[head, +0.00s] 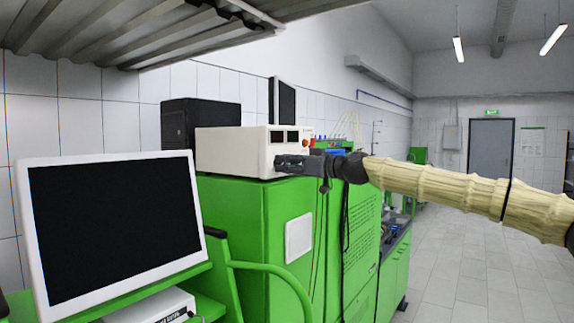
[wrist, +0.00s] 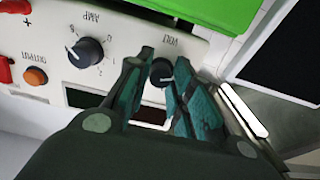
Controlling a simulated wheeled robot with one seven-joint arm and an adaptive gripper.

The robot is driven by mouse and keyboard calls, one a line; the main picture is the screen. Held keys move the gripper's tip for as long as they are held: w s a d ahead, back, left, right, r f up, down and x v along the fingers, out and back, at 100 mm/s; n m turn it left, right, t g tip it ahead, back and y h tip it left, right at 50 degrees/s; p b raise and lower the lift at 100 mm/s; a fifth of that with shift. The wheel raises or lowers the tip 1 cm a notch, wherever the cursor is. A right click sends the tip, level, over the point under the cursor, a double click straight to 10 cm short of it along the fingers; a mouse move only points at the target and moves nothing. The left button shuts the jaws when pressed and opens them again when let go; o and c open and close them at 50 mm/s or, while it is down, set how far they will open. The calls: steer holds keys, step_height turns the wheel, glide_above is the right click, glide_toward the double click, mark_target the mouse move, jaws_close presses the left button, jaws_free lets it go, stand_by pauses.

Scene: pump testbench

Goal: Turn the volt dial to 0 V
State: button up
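The volt dial (wrist: 162,72) is a small dark knob with a light pointer line on the white panel of the power supply. The panel lettering appears upside down in the wrist view. My gripper (wrist: 164,66) is open, with its teal-padded fingers apart on either side of the dial. I cannot tell whether either finger touches it. The fingers hide the scale around the dial, so I cannot read its setting. In the head view my gripper (head: 282,163) is at the front of the white power supply (head: 230,150), and the dial is hidden there.
An amp dial (wrist: 86,52) and an orange output button (wrist: 35,76) sit beside the volt dial. The power supply stands on a green cabinet (head: 236,235). A white-framed monitor (head: 110,225) is at the left. The floor aisle (head: 475,265) at the right is clear.

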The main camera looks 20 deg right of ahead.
jaws_close()
steer(key=shift+f+n+b, duration=0.2)
steer(key=shift+n+b, duration=0.1)
steer(key=shift+b, duration=0.85)
steer(key=shift+n+b, duration=0.4)
steer(key=shift+b, duration=0.4)
steer(key=n+b, duration=0.2)
steer(key=b, duration=0.2)
steer(key=shift+r+n+b, duration=0.15)
steer(key=shift+n+b, duration=0.55)
steer(key=shift+b, duration=0.3)
steer(key=shift+r, duration=0.1)
